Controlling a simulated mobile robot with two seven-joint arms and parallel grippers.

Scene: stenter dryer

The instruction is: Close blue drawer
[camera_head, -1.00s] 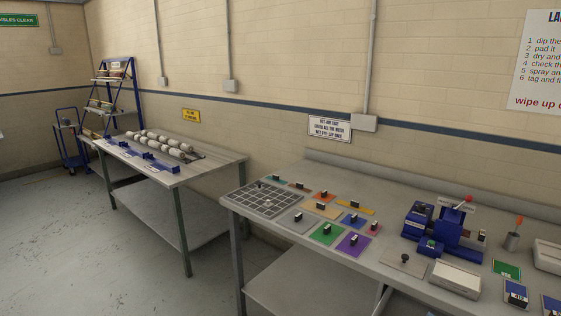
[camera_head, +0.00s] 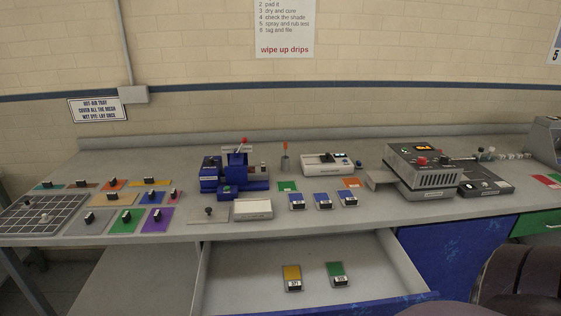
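The blue drawer (camera_head: 372,306) is pulled open below the bench, in the lower middle of the head view. Its grey inside shows, with a yellow tagged card (camera_head: 292,278) and a green tagged card (camera_head: 337,274) lying in it. The top edge of its blue front shows at the bottom of the picture, and the rest of the front is cut off. Neither of my grippers can be made out in the view.
The bench top (camera_head: 370,212) carries a blue machine (camera_head: 233,172), a grey device with a red knob (camera_head: 425,168), a white box (camera_head: 253,209) and several coloured cards. A blue panel (camera_head: 455,258) and a green drawer front (camera_head: 540,224) are right of the open drawer.

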